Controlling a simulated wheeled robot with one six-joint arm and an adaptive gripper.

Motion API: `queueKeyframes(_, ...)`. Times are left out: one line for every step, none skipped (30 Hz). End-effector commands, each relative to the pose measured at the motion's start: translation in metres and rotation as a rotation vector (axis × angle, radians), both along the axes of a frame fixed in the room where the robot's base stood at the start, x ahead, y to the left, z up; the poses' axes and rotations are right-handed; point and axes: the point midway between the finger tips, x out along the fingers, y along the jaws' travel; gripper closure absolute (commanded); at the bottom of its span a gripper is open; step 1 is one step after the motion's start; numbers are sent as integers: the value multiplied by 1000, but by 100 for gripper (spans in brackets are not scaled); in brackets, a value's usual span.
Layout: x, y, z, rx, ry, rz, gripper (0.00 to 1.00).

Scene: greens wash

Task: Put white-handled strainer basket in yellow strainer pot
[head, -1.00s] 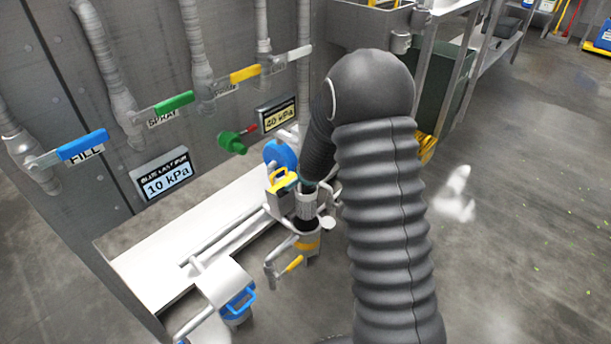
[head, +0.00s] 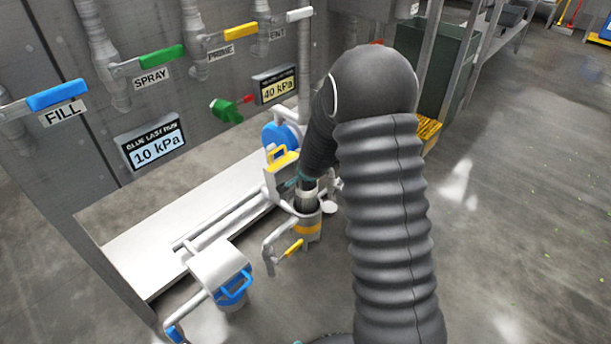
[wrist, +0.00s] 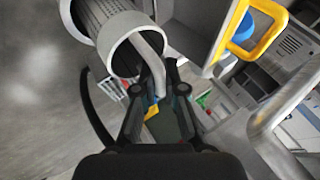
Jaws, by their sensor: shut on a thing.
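The yellow strainer pot is the grey pot with a yellow band (head: 307,229). Its lid with a yellow handle (head: 283,156) stands open beside the mouth. The strainer basket (head: 306,199) is a grey perforated cylinder at the pot's mouth, its lower end seemingly inside the rim and its upper part above it. In the wrist view the basket's pale top ring (wrist: 128,38) and perforated wall (wrist: 104,13) show, with the pot's rim (wrist: 69,18) around the lower part. My gripper (wrist: 160,88) is shut on the basket's pale curved handle. The pot's inside is hidden.
A second pot with a blue handle (head: 233,289) stands front left. Pipes and a white shelf (head: 180,232) run along the wall. Blue, green, yellow and white valve levers line the wall above pressure displays (head: 152,146). Open floor (head: 520,200) lies to the right.

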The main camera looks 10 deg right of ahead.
Motion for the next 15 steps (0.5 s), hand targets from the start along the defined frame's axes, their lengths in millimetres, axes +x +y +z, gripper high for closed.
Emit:
queueKeyframes(0,0,-9,0,-1,0,100)
queueKeyframes(0,0,-11,0,-1,0,100)
queueKeyframes(0,0,-14,0,-1,0,100)
queueKeyframes(0,0,-17,0,-1,0,100)
queueKeyframes(0,0,-19,0,-1,0,100)
queueKeyframes(0,0,-23,0,-1,0,100)
queueKeyframes(0,0,-25,0,-1,0,100)
queueKeyframes(0,0,-28,0,-1,0,100)
queueKeyframes(0,0,-31,0,-1,0,100)
queueKeyframes(0,0,-33,0,-1,0,100)
queueKeyframes(0,0,-35,0,-1,0,100)
queueKeyframes(0,0,-39,0,-1,0,100)
queueKeyframes(0,0,-41,-1,-1,1,100)
queueKeyframes(0,0,-44,-1,-1,1,100)
queueKeyframes(0,0,-47,-1,-1,1,100)
